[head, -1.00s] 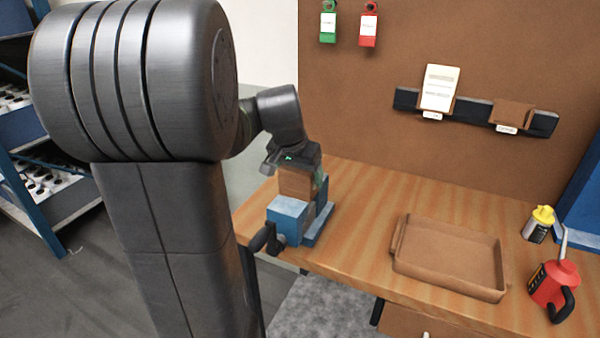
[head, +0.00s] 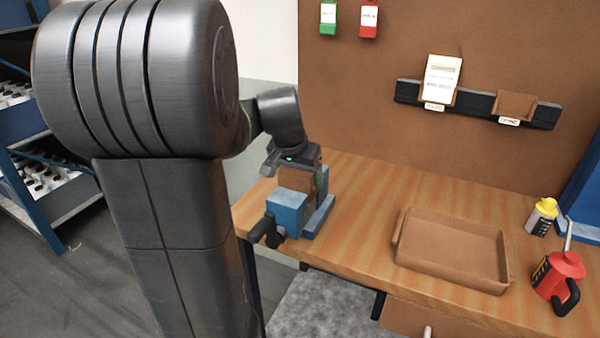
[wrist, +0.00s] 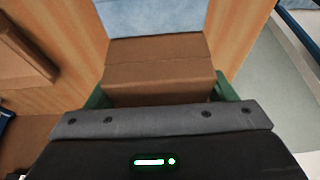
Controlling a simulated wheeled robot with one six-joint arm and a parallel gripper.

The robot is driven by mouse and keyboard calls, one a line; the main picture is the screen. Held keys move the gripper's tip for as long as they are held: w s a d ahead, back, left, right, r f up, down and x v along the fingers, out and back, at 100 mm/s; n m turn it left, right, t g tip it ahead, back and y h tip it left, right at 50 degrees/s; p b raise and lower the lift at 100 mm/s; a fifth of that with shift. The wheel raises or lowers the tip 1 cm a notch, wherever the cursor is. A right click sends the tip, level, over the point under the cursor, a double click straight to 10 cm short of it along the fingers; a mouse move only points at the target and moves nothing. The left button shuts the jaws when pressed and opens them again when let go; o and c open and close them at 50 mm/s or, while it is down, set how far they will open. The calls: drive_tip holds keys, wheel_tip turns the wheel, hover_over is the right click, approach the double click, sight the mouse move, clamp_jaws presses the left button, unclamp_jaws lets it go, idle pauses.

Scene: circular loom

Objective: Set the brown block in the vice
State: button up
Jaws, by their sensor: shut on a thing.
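The brown block (head: 294,179) is held between the green fingers of my gripper (head: 302,176). In the wrist view the block (wrist: 158,68) sits between the two green finger pads, one on each side. The blue vice (head: 289,208) stands at the near left end of the bench, with a dark handle at its front. The block is low at the vice, just behind its front blue jaw, which hides its lower part. A light blue vice face (wrist: 150,16) shows beyond the block in the wrist view. I cannot tell whether the block touches the vice floor.
An empty brown tray (head: 450,254) lies on the wooden bench (head: 365,200) to the right. A yellow-topped bottle (head: 541,216) and a red oil can (head: 557,278) stand at the far right. A dark rack (head: 475,104) is on the back board. The bench between vice and tray is clear.

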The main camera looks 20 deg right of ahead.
drive_tip(key=shift+f+b, duration=0.3)
drive_tip(key=shift+f, duration=0.25)
drive_tip(key=o, duration=1.7)
drive_tip(key=shift+r, duration=0.1)
drive_tip(key=v, duration=1.4)
drive_tip(key=shift+p, duration=0.3)
drive_tip(key=shift+s, duration=0.1)
